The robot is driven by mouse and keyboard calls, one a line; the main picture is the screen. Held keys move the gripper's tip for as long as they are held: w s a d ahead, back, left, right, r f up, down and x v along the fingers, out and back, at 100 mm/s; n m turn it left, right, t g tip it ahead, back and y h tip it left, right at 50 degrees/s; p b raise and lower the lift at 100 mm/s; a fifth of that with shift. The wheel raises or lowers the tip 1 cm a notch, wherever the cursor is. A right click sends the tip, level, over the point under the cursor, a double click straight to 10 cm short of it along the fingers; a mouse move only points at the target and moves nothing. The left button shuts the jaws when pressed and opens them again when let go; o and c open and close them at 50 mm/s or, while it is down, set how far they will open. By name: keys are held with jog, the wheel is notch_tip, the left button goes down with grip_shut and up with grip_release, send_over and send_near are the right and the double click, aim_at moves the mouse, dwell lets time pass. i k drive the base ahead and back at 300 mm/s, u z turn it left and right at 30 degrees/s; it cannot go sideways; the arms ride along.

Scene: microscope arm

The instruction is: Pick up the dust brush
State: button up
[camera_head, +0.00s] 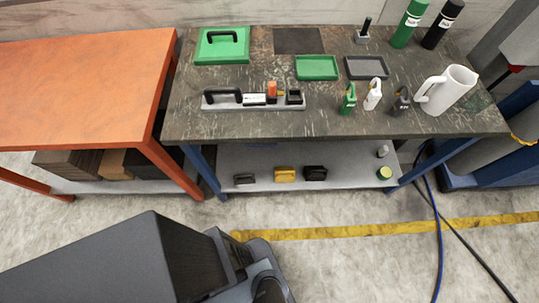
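I cannot tell for sure which thing is the dust brush. One candidate is a dark upright handle (366,26) standing in a small grey block (362,38) at the back of the dark workbench (230,128). Another is a black handled piece (222,96) at the left end of a long light grey rack (260,106) nearer the front edge. No bristles are clear on either. Dark parts of my own body fill the bottom left and middle. My gripper's fingers are not visible.
A green box (208,54), green tray (317,72), dark tray (366,70), small spray bottles (372,98), and white pitcher (450,88) share the bench. The lower shelf (270,158) holds several small items. An orange table (80,80) stands left. Cables (437,215) lie right.

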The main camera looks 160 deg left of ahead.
aim_at(241, 180)
jog(key=u, duration=2.75)
jog(key=k, duration=1.25)
jog(key=u, duration=2.2)
jog(key=i, duration=0.45)
jog(key=z, duration=0.1)
